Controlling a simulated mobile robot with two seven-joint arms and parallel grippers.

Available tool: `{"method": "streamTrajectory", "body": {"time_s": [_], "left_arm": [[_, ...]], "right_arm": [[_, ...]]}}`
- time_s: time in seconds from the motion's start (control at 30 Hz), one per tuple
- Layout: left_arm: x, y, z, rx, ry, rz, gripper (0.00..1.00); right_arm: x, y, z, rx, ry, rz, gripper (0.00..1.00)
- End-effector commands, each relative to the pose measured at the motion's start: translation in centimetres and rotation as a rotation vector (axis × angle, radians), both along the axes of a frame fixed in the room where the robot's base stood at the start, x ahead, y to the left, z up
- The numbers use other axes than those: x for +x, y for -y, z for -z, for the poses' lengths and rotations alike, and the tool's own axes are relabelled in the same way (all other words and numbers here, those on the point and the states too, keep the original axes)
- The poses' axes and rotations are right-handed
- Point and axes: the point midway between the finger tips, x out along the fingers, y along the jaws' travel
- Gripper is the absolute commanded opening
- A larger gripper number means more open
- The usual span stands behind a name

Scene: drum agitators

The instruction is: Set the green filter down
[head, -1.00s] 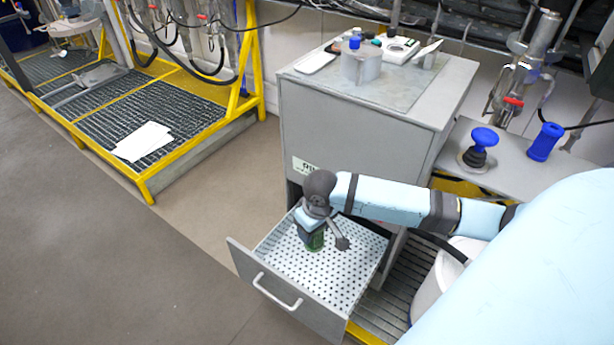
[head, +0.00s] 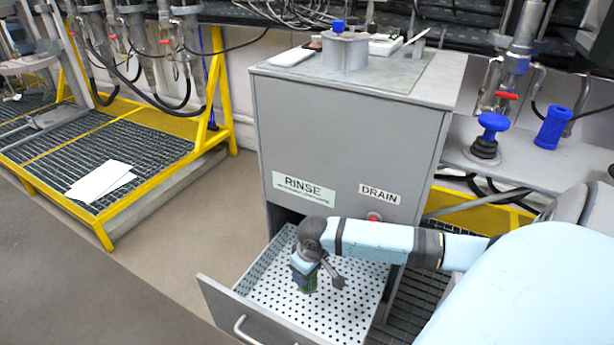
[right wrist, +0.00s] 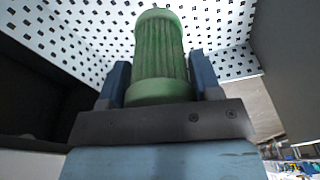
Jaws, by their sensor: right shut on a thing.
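The green filter is a ribbed cylinder; it fills the middle of the right wrist view (right wrist: 160,55). In the head view only a little of the green filter (head: 309,284) shows below my gripper. My right gripper (head: 305,280) is shut on it, with a blue finger on each side in the right wrist view (right wrist: 160,85). The filter is over the white perforated floor of the open drawer (head: 262,291); I cannot tell whether it touches the floor. My left gripper is not in view.
The drawer's grey front with its handle (head: 250,333) is at the lower left. The grey cabinet (head: 340,150) labelled RINSE and DRAIN rises behind, with a red button (head: 374,217). A blue-knobbed plunger (head: 492,125) and blue cylinder (head: 553,128) stand at right. Free drawer floor surrounds the filter.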

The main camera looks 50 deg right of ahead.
Motion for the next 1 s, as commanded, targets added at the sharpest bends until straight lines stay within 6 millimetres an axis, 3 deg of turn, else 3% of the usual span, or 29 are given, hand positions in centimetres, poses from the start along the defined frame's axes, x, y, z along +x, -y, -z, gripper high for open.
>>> {"method": "streamTrajectory", "body": {"time_s": [0.03,0.2,0.43,0.6,1.0], "left_arm": [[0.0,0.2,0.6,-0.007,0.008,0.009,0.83],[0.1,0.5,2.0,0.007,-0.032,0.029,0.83],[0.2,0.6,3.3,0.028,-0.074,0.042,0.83],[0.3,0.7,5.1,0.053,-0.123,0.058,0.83],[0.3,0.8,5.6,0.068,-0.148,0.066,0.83]], "right_arm": [[0.0,-0.1,2.1,0.001,-0.001,0.0,0.34],[0.0,0.0,5.5,0.0,-0.001,0.0,0.34],[0.0,0.0,7.5,0.0,0.0,0.0,0.34],[0.0,0.0,10.2,0.0,0.0,0.0,0.34],[0.0,0.0,11.0,0.0,0.001,-0.001,0.34]]}}
